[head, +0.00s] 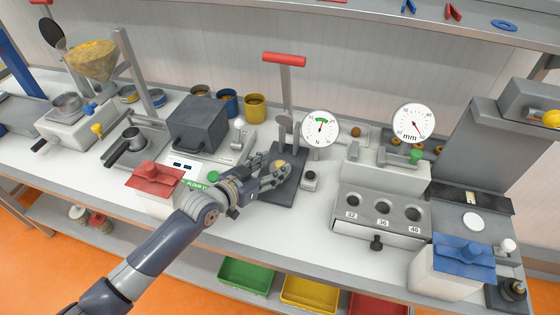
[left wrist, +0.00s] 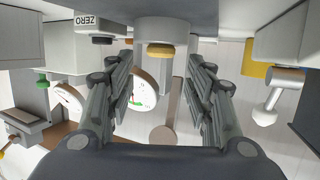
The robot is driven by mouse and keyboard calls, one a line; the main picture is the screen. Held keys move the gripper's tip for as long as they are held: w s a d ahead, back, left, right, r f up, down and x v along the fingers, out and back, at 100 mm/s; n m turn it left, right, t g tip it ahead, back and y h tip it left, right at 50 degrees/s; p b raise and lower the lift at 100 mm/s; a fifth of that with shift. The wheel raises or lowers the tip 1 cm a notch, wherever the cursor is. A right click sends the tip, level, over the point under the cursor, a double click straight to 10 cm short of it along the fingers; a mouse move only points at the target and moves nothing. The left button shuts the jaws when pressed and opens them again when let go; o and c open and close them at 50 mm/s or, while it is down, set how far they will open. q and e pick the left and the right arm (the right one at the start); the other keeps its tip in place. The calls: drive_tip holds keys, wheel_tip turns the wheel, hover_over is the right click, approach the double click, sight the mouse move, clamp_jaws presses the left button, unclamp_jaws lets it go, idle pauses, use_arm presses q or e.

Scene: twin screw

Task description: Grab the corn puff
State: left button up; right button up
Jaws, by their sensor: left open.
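A small yellow corn puff (head: 281,165) sits on a grey support at the foot of the red-handled press stand, under its post. My left gripper (head: 274,169) comes in from the left, low over the bench, with its fingers pointing at the puff. In the left wrist view, which looks upside down, the corn puff (left wrist: 160,50) rests against a grey cylinder between the two spread fingers. My left gripper (left wrist: 161,85) is open, with a visible gap on both sides of the puff. My right gripper is not in view.
The press stand's red handle (head: 284,58) and a force dial (head: 320,126) rise close by. A red-lidded box (head: 155,178) stands beside my left arm. A block with numbered holes (head: 381,215) and a blue-lidded box (head: 462,252) stand at right.

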use_arm(q)
drive_tip(key=shift+x, duration=1.1)
drive_tip(key=shift+c, duration=0.5)
drive_tip(key=c, duration=0.6)
